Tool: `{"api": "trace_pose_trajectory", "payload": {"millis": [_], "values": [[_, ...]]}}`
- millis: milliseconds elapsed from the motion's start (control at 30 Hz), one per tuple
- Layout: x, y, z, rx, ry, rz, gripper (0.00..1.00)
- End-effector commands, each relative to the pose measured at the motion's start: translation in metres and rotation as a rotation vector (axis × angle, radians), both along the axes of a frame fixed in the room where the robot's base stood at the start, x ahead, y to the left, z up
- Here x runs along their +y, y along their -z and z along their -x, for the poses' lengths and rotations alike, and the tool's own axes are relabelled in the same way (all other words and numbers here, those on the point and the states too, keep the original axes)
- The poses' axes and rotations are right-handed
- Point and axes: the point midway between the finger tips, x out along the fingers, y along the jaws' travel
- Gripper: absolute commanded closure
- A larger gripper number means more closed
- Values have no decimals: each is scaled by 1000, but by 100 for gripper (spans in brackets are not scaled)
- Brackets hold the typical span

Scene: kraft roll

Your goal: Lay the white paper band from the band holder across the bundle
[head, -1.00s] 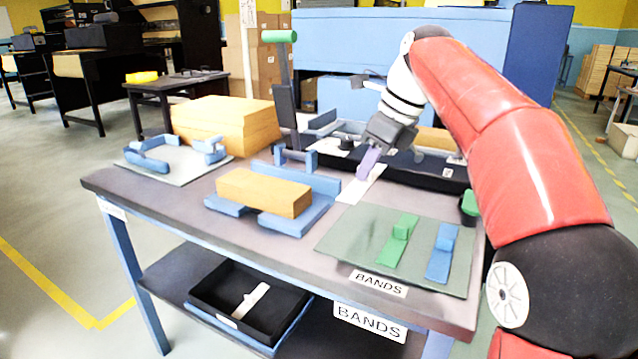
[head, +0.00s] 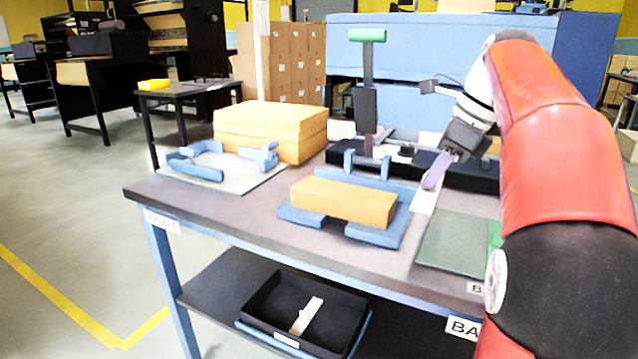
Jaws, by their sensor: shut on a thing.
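The bundle, a tan block (head: 343,201), lies in a blue cradle (head: 376,234) on the table. My gripper (head: 447,158) is to the right of the bundle and higher up, shut on a pale lavender strip-like piece (head: 435,171) that hangs tilted from it. I cannot tell whether its bottom end touches the white sheet (head: 425,200) near it. A white strip (head: 306,315), like a paper band, lies in a black tray (head: 268,318) on the lower shelf. I cannot tell which thing is the band holder.
A green-grey mat (head: 455,243) at the right is partly hidden by my arm. Tan stacked boards (head: 270,130) and a plate (head: 235,181) with blue brackets stand at the left. A post with a green handle (head: 367,36) rises behind the cradle. The table's front left is clear.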

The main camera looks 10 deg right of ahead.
Motion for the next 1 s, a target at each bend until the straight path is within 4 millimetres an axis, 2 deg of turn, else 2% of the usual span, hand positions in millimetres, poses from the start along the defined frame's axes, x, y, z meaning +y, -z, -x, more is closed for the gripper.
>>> {"api": "trace_pose_trajectory", "payload": {"millis": [100, 500, 600, 767, 1000], "values": [[28, 0, -20, 0, -9, -1, 100], [112, -1, -81, 0, -7, -1, 100], [124, -1, -90, 0, -5, 0, 100], [131, 2, -95, 0, -1, 0, 100], [131, 33, -94, 1, 0, -1, 100]]}}
